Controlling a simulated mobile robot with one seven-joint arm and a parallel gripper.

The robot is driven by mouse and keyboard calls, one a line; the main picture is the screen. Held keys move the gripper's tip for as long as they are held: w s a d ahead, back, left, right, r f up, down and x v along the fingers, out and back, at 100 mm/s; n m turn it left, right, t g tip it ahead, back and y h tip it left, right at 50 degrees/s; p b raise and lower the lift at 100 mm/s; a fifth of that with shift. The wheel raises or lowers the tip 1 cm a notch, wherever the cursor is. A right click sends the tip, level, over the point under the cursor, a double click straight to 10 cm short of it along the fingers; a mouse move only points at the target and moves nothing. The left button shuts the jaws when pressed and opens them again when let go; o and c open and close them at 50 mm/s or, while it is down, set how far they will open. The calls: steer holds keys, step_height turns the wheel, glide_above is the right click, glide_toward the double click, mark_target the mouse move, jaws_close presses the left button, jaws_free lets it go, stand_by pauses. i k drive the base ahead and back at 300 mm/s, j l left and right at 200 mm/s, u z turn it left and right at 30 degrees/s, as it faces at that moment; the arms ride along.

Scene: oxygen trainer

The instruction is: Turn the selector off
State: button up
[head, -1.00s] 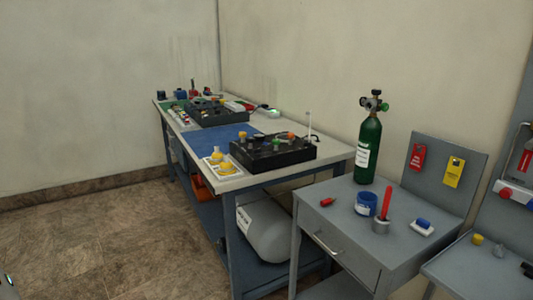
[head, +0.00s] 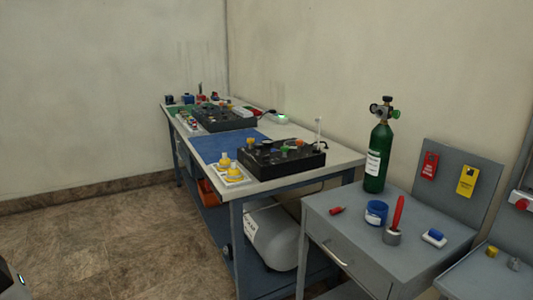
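Two black trainer panels sit on the long workbench in the head view. The nearer panel (head: 280,159) carries small green, orange and yellow knobs on its top. The farther panel (head: 222,117) carries smaller parts that are hard to make out. I cannot tell which of these knobs is the selector, nor its setting. A green oxygen cylinder (head: 379,158) with a valve and regulator on top stands upright on the grey side table. My gripper is not in view.
The long bench (head: 330,163) has a blue mat (head: 228,146) between the panels. A white tank (head: 272,236) lies on its lower shelf. The floor (head: 120,240) at left is open.

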mark_target(265, 159)
steer(key=i+j+z, duration=0.25)
steer(key=i+j, duration=0.25)
steer(key=j, duration=0.15)
steer(key=i+j+z, duration=0.15)
steer(key=j, duration=0.2)
steer(key=i+j+z, duration=0.1)
steer(key=i+j, duration=0.15)
steer(key=i+j+z, duration=0.15)
steer(key=j, duration=0.35)
steer(key=i+j+z, duration=0.15)
steer(key=i+j, duration=0.3)
steer(key=i, duration=0.2)
